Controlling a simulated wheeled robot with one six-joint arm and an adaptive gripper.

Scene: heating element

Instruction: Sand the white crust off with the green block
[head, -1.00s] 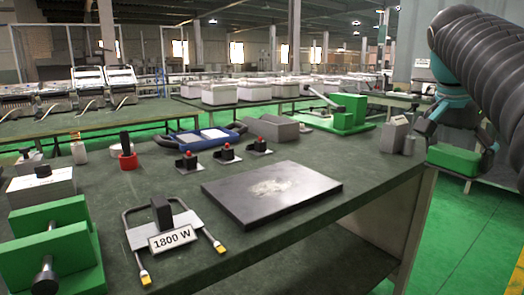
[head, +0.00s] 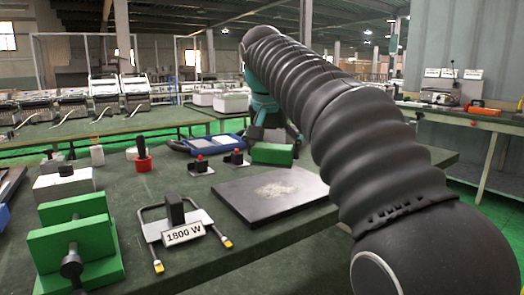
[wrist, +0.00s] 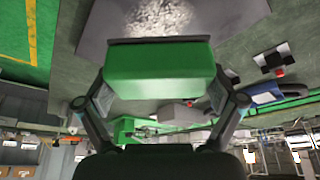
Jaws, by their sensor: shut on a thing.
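The white crust (head: 276,189) is a rough patch on top of the dark flat plate (head: 240,203), which lies on the green workbench. In the wrist view the crust (wrist: 158,17) shows at the top on the plate (wrist: 225,20). My gripper (head: 270,138) is shut on the green block (head: 272,154), just beyond the plate's far edge in the head view. The block (wrist: 160,75) also fills the middle of the wrist view, with a dark layer along its plate-side edge. It looks apart from the crust; its height over the bench is hard to tell.
A heating element (head: 180,222) tagged 1800 W lies left of the plate. Red-topped switches (head: 199,165) and a blue-framed item (head: 215,145) stand behind it. A green vise (head: 75,245) is at the front left. My arm hides much of the bench's right side.

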